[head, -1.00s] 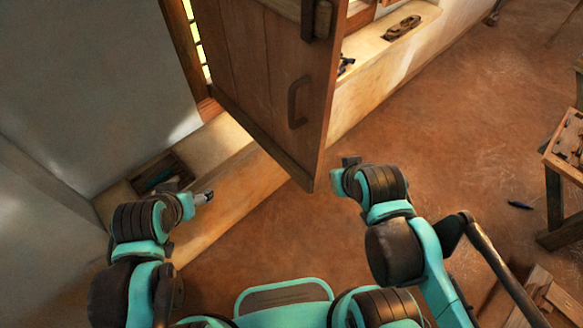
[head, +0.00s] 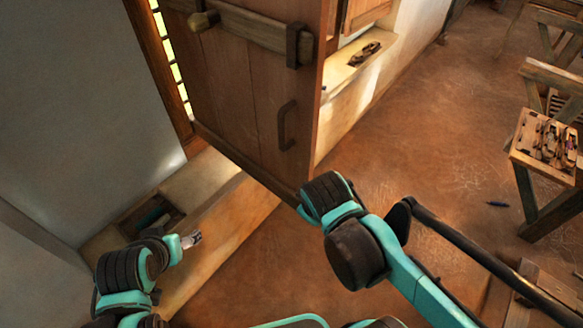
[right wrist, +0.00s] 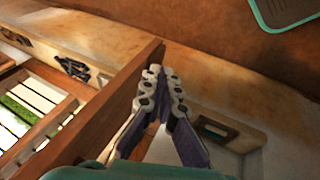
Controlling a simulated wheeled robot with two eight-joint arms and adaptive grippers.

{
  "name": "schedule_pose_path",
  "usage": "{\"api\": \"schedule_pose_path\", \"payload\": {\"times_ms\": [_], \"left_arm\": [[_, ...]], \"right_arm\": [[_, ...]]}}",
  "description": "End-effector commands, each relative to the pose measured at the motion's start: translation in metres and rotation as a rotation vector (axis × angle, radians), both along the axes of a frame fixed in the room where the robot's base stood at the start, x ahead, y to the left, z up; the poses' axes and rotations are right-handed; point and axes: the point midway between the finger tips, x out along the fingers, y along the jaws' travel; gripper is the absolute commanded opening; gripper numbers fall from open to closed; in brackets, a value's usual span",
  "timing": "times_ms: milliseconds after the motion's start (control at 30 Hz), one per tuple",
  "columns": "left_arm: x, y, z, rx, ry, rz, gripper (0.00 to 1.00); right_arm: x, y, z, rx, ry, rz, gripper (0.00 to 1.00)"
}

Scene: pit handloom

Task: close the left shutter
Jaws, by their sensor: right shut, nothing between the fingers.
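The wooden shutter (head: 245,95) stands swung out into the room in the head view, with a dark handle (head: 287,125) and a crossbar on its face. Its edge board (right wrist: 128,82) runs diagonally through the right wrist view. My right gripper (right wrist: 160,80) is shut and empty, close beside that board; contact cannot be told. In the head view my right wrist is at the shutter's lower free corner, and its fingers are hidden. My left gripper (head: 191,239) is low at the left, apart from the shutter, its jaw opening too small to tell.
A sill ledge (head: 215,205) runs along the wall, with a recessed tray (head: 152,216) at its left and a dark object (head: 365,54) farther along. A bench (head: 530,150) with tools stands at the right. The floor between is mostly clear.

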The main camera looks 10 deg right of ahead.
Motion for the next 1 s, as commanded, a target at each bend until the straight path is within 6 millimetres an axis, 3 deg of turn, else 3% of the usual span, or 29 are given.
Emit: {"api": "schedule_pose_path", "payload": {"times_ms": [167, 400, 600, 767, 1000], "left_arm": [[0.0, 0.0, 0.025, 0.0, 0.0, 0.0, 0.73], [0.0, 0.0, 0.065, 0.0, 0.0, 0.0, 0.73], [0.0, 0.0, 0.08, 0.0, 0.0, 0.0, 0.73], [0.0, 0.0, 0.079, 0.0, 0.0, 0.0, 0.73], [0.0, 0.0, 0.069, 0.0, 0.0, 0.0, 0.73]], "right_arm": [[0.013, 0.023, 0.025, -0.257, 0.116, 0.325, 0.0], [0.036, 0.079, 0.069, -0.78, 0.363, 0.918, 0.0], [0.039, 0.114, 0.088, -1.038, 0.511, 1.169, 0.0], [0.04, 0.117, 0.086, -1.087, 0.546, 1.212, 0.0], [0.056, 0.094, 0.057, -1.084, 0.545, 1.209, 0.0]]}}
